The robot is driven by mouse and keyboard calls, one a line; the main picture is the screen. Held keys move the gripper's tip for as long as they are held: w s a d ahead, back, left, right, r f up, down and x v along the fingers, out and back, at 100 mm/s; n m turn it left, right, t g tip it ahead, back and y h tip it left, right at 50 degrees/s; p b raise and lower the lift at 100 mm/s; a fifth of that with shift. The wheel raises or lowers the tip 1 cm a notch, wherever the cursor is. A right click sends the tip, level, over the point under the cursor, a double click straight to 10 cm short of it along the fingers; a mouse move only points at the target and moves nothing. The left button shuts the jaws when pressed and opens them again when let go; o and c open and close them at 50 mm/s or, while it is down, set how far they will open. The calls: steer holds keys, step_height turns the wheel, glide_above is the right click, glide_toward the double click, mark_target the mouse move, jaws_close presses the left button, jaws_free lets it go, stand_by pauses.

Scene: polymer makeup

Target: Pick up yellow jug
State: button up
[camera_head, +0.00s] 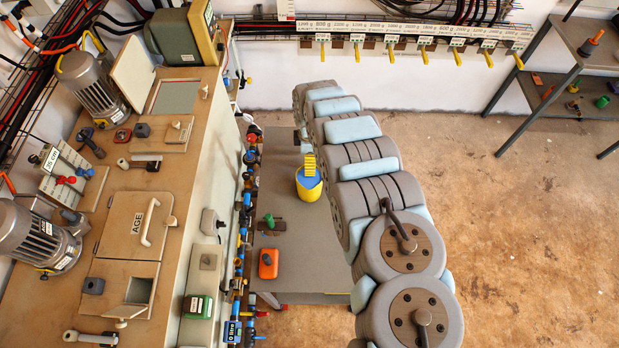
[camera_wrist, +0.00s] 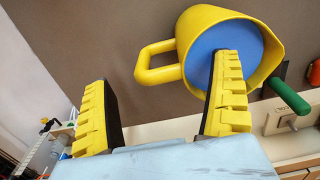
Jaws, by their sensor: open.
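The yellow jug (camera_head: 309,193) stands on the grey table (camera_head: 290,240) and holds something blue. In the wrist view the yellow jug (camera_wrist: 192,32) shows its open top, with its handle pointing left. My gripper (camera_wrist: 164,70) is open, with yellow ridged fingers. The right finger overlaps the blue inside of the jug in that view; whether it reaches below the rim I cannot tell. The left finger is outside the jug, left of the handle, so the handle shows between the fingers. In the head view only one finger of my gripper (camera_head: 310,165) shows, over the jug.
A green-handled thing (camera_head: 269,221) and an orange container (camera_head: 268,264) are on the table in front of and left of the jug. A long beige bench (camera_head: 150,240) with valves along its edge runs at the left. A dark shelf (camera_head: 550,100) stands at the far right.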

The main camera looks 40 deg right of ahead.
step_height(320, 180, down, 2)
steer(key=shift+w+a, duration=0.1)
steer(key=shift+a, duration=0.05)
steer(key=shift+f, duration=0.75)
steer(key=shift+r, duration=0.1)
steer(key=c, duration=1.4)
